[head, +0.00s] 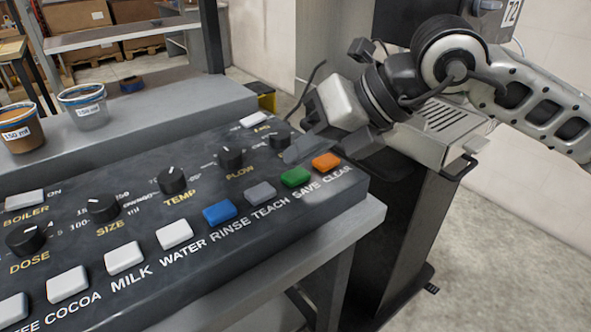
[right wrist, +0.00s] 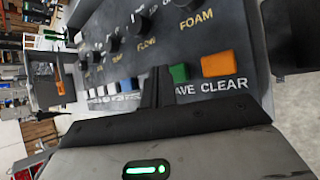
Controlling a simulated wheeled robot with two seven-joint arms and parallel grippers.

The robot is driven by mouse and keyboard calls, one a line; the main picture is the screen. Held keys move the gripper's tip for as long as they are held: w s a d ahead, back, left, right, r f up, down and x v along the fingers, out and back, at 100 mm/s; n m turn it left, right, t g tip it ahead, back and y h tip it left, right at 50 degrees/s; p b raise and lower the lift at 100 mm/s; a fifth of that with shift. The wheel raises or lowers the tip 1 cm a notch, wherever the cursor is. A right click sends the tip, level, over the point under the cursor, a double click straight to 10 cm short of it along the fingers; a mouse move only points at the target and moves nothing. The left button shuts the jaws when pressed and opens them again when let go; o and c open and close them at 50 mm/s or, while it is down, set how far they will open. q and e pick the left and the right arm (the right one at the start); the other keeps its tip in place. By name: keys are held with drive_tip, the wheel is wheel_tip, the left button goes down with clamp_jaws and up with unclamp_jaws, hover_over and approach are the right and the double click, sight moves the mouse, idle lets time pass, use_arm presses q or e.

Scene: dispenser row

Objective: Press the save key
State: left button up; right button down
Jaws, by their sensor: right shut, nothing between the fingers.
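The save key is the green key (head: 295,177) with the label SAVE below it on the dark sloped panel (head: 130,205). It also shows in the right wrist view (right wrist: 179,73), beside the fingers, which cover the start of its label. My right gripper (head: 292,155) is shut and empty, reaching in from the right with its fingertips just behind and above the green key in the head view. In the right wrist view the closed fingers (right wrist: 157,88) are just left of the green key. I cannot tell whether they touch the panel. My left gripper is not in view.
An orange CLEAR key (head: 326,161) sits right of the green one, a grey TEACH key (head: 260,192) and a blue RINSE key (head: 219,212) to its left. Several knobs, such as FLOW (head: 230,157), stand behind. Two cups (head: 84,106) (head: 20,127) are on the ledge.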

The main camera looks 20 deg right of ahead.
sight(304, 177)
drive_tip(key=shift+r, duration=0.1)
drive_tip(key=shift+r+p, duration=1.65)
drive_tip(key=shift+r, duration=0.8)
drive_tip(key=shift+f, duration=0.1)
